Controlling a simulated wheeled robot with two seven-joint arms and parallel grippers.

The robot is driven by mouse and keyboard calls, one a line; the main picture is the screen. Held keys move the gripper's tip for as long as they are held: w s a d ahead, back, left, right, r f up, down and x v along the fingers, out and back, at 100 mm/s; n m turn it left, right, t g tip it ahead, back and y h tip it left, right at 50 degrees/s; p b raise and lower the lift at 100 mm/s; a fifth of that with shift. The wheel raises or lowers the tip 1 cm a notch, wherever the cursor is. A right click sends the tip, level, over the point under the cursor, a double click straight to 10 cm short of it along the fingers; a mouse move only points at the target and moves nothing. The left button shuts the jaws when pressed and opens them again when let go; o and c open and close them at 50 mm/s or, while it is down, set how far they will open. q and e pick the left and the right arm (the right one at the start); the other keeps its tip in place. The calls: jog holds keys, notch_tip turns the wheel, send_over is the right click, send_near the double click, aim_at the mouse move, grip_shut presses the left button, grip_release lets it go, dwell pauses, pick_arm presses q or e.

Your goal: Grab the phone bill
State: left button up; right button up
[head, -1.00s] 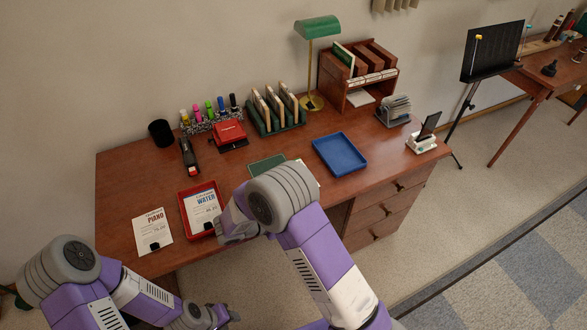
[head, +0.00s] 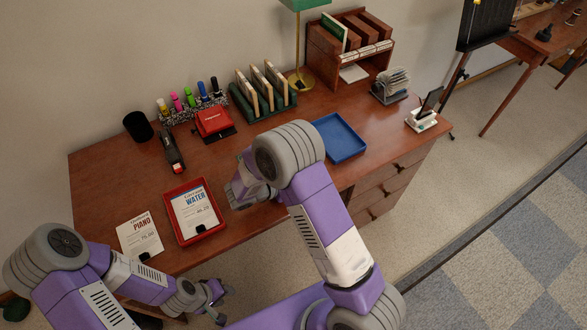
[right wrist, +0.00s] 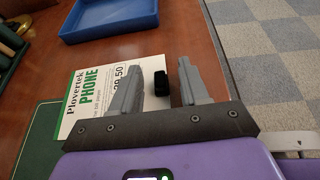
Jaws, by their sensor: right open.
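The phone bill (right wrist: 90,85) is a white sheet with green print reading Plovertek PHONE, with a black clip (right wrist: 160,83) at its right edge. It lies flat on the desk in the right wrist view, partly covered by my gripper. My right gripper (right wrist: 159,62) is open above it, its two fingers on either side of the clip, apart from it. In the head view my right arm hides the phone bill. My left gripper (head: 225,305) is open and empty, low in front of the desk.
The piano bill (head: 140,237) lies on the desk, and the water bill (head: 194,208) lies in a red tray (head: 178,238). A blue tray (head: 338,139) is beyond my right arm. A stapler (head: 172,152), red punch (head: 213,123) and file rack (head: 264,97) stand behind.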

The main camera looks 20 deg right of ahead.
jog(key=shift+d, duration=0.15)
grip_shut()
